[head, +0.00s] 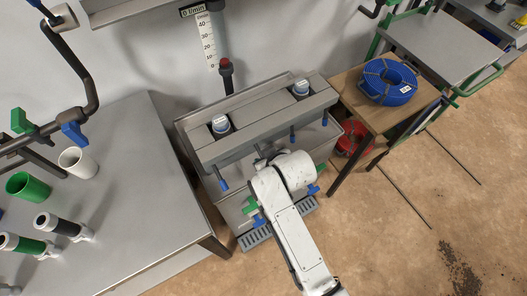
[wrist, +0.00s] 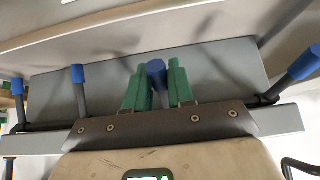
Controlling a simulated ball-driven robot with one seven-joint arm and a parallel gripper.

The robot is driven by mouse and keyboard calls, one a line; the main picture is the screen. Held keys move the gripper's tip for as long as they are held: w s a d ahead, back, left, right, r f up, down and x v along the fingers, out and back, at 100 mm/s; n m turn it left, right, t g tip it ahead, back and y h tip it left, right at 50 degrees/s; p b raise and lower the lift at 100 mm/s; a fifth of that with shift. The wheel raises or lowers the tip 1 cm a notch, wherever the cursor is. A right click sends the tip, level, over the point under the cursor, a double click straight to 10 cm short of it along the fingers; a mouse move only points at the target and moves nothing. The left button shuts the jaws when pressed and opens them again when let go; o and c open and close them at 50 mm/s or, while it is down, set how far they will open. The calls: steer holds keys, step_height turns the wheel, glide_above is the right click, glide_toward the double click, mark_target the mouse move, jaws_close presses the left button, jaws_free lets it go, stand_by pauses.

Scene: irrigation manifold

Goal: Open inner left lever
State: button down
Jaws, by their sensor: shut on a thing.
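The manifold (head: 255,125) is a grey metal housing with a row of blue-tipped levers along its front. In the head view the outer left lever (head: 223,185), inner right lever (head: 292,136) and outer right lever (head: 325,117) point down. The inner left lever is hidden there behind my gripper (head: 262,160). In the wrist view my gripper (wrist: 158,75) has its green fingers shut on the blue tip of the inner left lever (wrist: 157,70). Other levers (wrist: 78,75) (wrist: 304,63) stand on either side of it, clear of the fingers.
A steel table (head: 130,175) with cups stands at left. A wooden table (head: 385,105) bearing a blue hose coil (head: 387,82) stands at right. Floor at lower right is mostly open.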

steer(key=shift+s+r+g+h+p, duration=0.1)
steer(key=shift+r+g+h+p, duration=0.7)
steer(key=shift+p, duration=0.65)
steer(key=shift+f, duration=0.1)
steer(key=c, duration=1.2)
jaws_free()
steer(key=shift+d, duration=0.1)
steer(key=shift+c, duration=0.2)
steer(key=shift+o, duration=0.9)
steer(key=v, duration=1)
steer(key=shift+d+r, duration=0.2)
steer(key=shift+r, duration=0.15)
